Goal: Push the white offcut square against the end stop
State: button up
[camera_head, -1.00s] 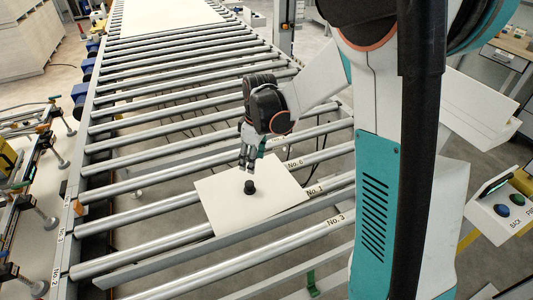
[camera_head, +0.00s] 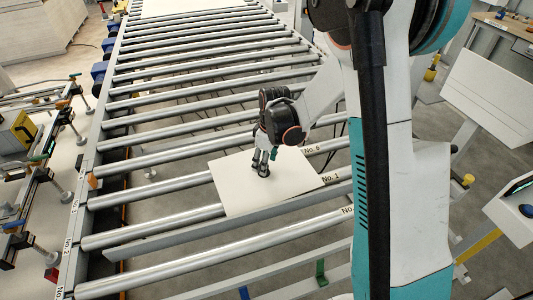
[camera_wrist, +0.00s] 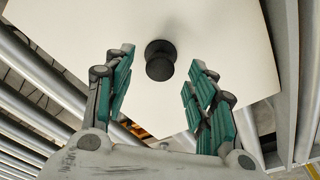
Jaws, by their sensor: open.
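The white offcut (camera_head: 236,183) is a flat pale sheet lying across the rollers, with a black knob (camera_wrist: 160,60) standing near its middle. In the head view its near edge lies close to a flat grey bar (camera_head: 180,231) between the rollers, perhaps the end stop. I cannot tell whether they touch or whether the edge is square to it. My gripper (camera_head: 263,168) is low over the offcut at the knob. In the wrist view my gripper (camera_wrist: 160,68) is open, with its green-padded fingers on either side of the knob, which shows clear gaps to both.
Metal rollers (camera_head: 190,260) run across the conveyor, with open gaps between them. Labelled side rails (camera_head: 85,200) bound it. A larger white sheet (camera_head: 190,8) lies at the far end.

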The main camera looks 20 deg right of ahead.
jog(key=shift+w+a+f+b, duration=0.15)
jog(key=shift+f+b, duration=0.25)
jog(key=shift+f, duration=1.4)
grip_shut()
